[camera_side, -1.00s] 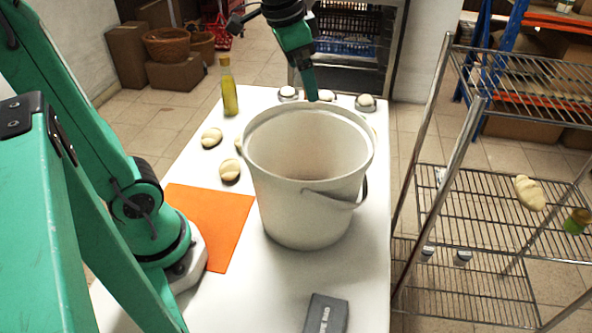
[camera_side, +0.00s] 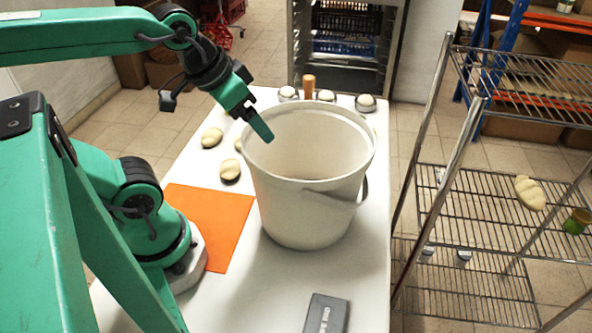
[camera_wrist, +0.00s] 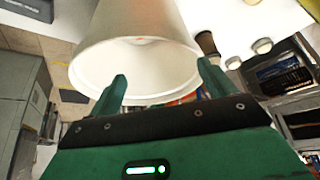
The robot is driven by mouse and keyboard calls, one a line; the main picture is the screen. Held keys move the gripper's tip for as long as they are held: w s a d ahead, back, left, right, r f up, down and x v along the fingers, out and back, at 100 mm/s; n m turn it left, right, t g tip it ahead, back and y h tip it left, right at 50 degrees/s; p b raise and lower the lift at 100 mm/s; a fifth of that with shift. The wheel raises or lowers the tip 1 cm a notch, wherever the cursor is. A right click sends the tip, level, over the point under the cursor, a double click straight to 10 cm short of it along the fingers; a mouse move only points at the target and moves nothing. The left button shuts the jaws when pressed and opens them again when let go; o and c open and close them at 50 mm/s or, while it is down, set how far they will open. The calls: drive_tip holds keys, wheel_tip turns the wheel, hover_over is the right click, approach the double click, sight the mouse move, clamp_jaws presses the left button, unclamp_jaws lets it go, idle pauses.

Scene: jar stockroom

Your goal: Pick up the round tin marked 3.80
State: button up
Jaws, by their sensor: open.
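Three small round tins with pale tops stand in a row at the back of the white table in the side view: a left one (camera_side: 288,93), a middle one (camera_side: 326,96) and a right one (camera_side: 365,102). I cannot read 3.80 on any of them. Two also show in the wrist view, one nearer the right (camera_wrist: 262,46) and one lower left of it (camera_wrist: 233,63). My gripper (camera_side: 262,130) is open, over the left rim of the bucket in the side view, apart from the tins. In the wrist view its fingers (camera_wrist: 165,86) are spread with nothing between them.
A large white bucket (camera_side: 305,205) stands mid-table between my gripper and the tins' front. A brown stopper-like top (camera_side: 309,84) shows behind it. Wire shelving (camera_side: 490,200) stands right.

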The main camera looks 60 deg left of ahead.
drive_tip(key=c, duration=0.3)
drive_tip(key=shift+c, duration=0.2)
drive_tip(key=shift+r, duration=0.1)
drive_tip(key=w+a+r+g, duration=0.1)
drive_tip(key=w+r+g, duration=0.2)
drive_tip(key=w+r, duration=0.9)
drive_tip(key=w+a+f+g, duration=0.1)
drive_tip(key=w+f, duration=0.3)
drive_tip(key=w, duration=0.5)
drive_tip(key=w+a+f+g, duration=0.2)
drive_tip(key=w+f, duration=0.1)
drive_tip(key=w, duration=0.5)
wheel_tip(320, 180, down, 21)
drive_tip(key=shift+d+f, duration=0.1)
drive_tip(key=shift+f, duration=1.6)
